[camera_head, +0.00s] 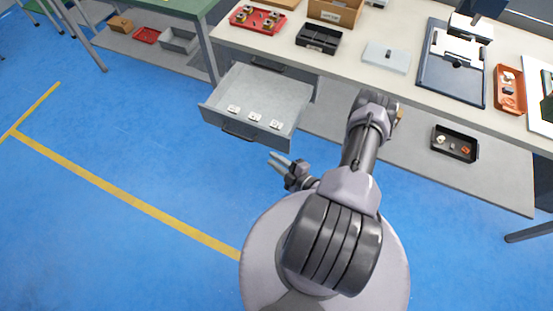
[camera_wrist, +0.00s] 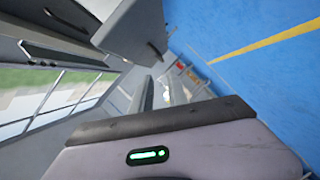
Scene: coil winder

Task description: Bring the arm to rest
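My arm reaches forward from my base and bends back, with my gripper (camera_head: 272,159) pointing left over the blue floor, just below the open drawer (camera_head: 213,113). The gripper is open and empty. It looks apart from the drawer in the head view, but the height between them is hard to tell. Several small white parts (camera_head: 254,116) lie in the drawer.
A black tray (camera_head: 437,153) sits on the lower shelf (camera_head: 505,190). The floor (camera_head: 100,230) at left is clear.

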